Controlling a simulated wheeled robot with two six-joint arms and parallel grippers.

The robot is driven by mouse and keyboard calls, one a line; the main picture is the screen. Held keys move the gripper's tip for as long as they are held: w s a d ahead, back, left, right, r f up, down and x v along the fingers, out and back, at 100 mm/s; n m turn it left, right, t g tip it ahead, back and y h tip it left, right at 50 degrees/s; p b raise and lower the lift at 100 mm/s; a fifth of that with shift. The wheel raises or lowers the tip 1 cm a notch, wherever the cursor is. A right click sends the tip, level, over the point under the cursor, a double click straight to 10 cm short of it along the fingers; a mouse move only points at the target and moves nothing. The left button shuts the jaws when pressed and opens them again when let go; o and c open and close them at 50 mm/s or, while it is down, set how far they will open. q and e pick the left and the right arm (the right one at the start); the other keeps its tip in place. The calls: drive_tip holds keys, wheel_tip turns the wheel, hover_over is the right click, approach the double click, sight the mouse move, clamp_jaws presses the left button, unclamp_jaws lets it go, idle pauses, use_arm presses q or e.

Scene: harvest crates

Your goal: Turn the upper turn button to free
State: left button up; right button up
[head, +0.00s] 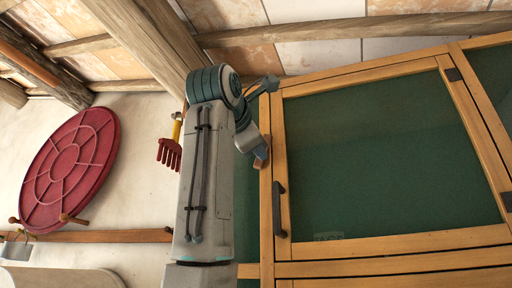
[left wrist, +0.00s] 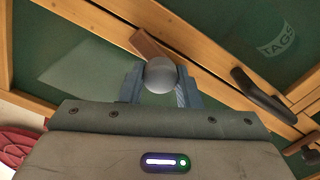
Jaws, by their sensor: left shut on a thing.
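The upper turn button (left wrist: 148,45) is a brown wooden piece on the cabinet's pale wood frame, seen in the left wrist view. Its end nearer me is hidden behind a grey round knob (left wrist: 160,72). My left gripper (left wrist: 160,88) has its blue-grey fingers on both sides of the knob and is shut on the turn button. In the head view my left gripper (head: 258,142) is partly hidden by my own arm, and the button (head: 262,161) shows beside it at the frame. The button looks slightly tilted against the upright; its exact angle I cannot tell. My right gripper is in neither view.
A dark door handle (head: 279,208) sits just right of and below the button. The green-panelled door (head: 390,150) looks closed.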

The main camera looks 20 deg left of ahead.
use_arm(q)
drive_tip(key=shift+f+n+b, duration=0.15)
drive_tip(key=shift+n+b, duration=0.15)
drive_tip(key=shift+n, duration=1.4)
drive_tip(key=shift+w+d+n, duration=0.1)
drive_tip(key=shift+n, duration=0.2)
drive_tip(key=o, duration=1)
drive_tip(key=s+b, duration=0.1)
drive_tip(key=s, duration=0.2)
drive_tip(key=s+b, duration=0.2)
drive_tip(key=s, duration=0.2)
drive_tip(key=s+b, duration=0.2)
drive_tip(key=s, duration=0.2)
drive_tip(key=shift+a, duration=0.25)
